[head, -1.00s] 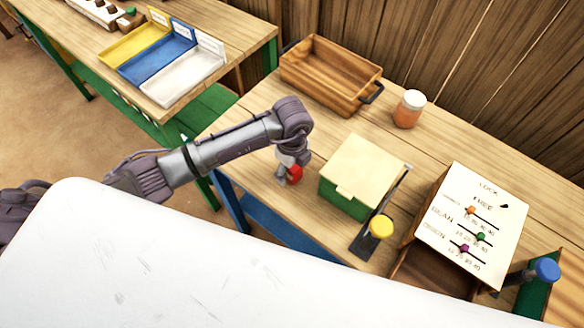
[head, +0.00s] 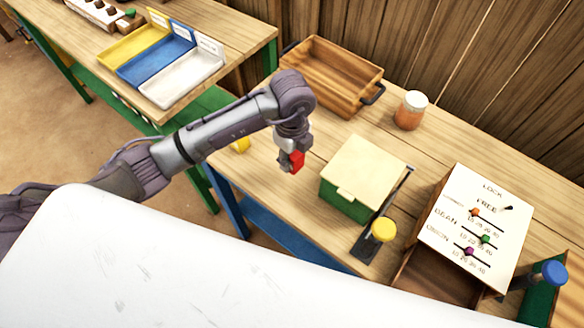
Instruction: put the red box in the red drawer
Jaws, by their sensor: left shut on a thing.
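The red box (head: 297,163) is small and is held in my left gripper (head: 290,162), which is shut on it. Fingers cover part of the box. It appears above the wooden table, to the left of the green box with the cream lid (head: 363,172). No red drawer can be made out in the head view. My right gripper is not in view.
A wooden crate (head: 318,82) and an orange jar (head: 410,110) stand at the back. A labelled slider panel (head: 478,227) and yellow (head: 384,229) and blue (head: 554,272) knobs are at the right. A yellow thing (head: 241,145) shows behind my arm. Trays stand on the left table.

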